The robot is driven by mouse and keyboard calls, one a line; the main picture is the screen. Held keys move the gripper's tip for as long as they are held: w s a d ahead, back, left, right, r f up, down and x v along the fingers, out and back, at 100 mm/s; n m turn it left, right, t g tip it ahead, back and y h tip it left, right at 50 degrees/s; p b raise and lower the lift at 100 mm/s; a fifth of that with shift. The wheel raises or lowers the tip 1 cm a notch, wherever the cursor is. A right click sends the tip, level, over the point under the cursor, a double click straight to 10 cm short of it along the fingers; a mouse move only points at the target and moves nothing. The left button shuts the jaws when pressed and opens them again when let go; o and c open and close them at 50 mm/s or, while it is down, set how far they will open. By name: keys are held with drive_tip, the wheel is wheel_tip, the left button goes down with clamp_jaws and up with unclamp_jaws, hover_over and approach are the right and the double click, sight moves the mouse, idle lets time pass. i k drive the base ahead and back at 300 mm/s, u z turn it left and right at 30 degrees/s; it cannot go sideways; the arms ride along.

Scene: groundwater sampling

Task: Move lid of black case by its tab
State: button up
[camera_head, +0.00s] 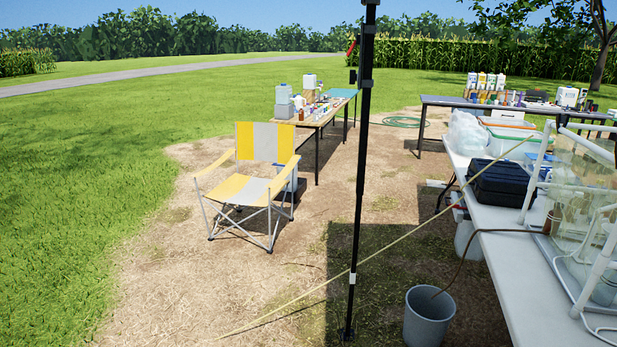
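A black case (499,183) lies on the white table at the right, behind a clear tank with a white pipe frame. Its lid looks closed from here. The tab on the lid is too small to make out. My gripper and arm do not show in this view.
The white table (490,244) runs along the right edge. A clear tank (582,190) stands on it. A black pole (362,170) rises in the middle, with a rope (400,239) slanting across. A grey bucket (429,318) and a striped folding chair (250,182) stand on the ground.

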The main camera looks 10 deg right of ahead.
sight(496, 175)
drive_tip(key=z, duration=0.45)
drive_tip(key=i, duration=0.8)
drive_tip(key=z, duration=0.65)
drive_tip(key=i, duration=0.75)
drive_tip(key=z, duration=0.3)
drive_tip(key=k, duration=0.7)
drive_tip(key=u, duration=0.3)
drive_tip(key=i, duration=1.75)
drive_tip(key=z, duration=0.35)
